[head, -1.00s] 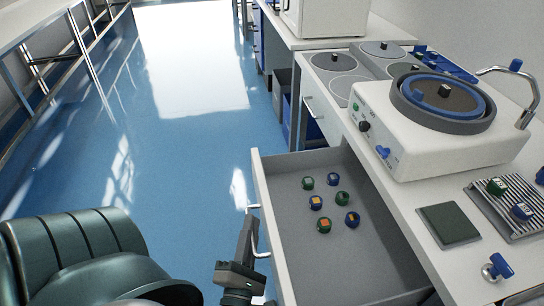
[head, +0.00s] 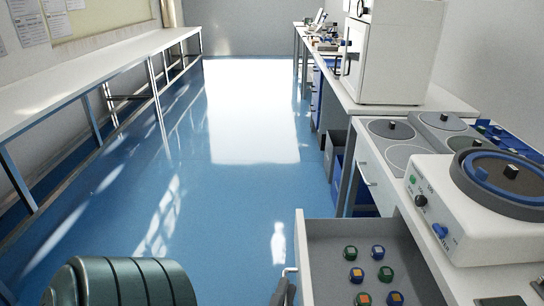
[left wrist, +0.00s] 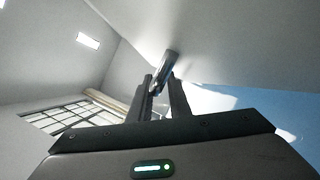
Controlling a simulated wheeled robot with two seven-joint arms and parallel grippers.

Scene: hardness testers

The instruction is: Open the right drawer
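The drawer (head: 330,235) at the lower right of the head view stands pulled out from under the worktop, with several small round green and blue samples inside. Its near part is cut off by the frame. My left gripper (head: 283,290) is at the outer side of the drawer front, by its handle (head: 291,270), at the bottom edge. In the left wrist view the grey bar of the handle (left wrist: 169,64) lies between the two dark fingers of the left gripper (left wrist: 163,80), which look closed on it. My right gripper is not in view.
A white polishing machine (head: 455,225) stands on the worktop above the drawer, with grinding discs (head: 393,129) behind it. A white cabinet (head: 390,60) is farther back. Blue floor (head: 200,230) is free to the left, up to a long bench (head: 90,65).

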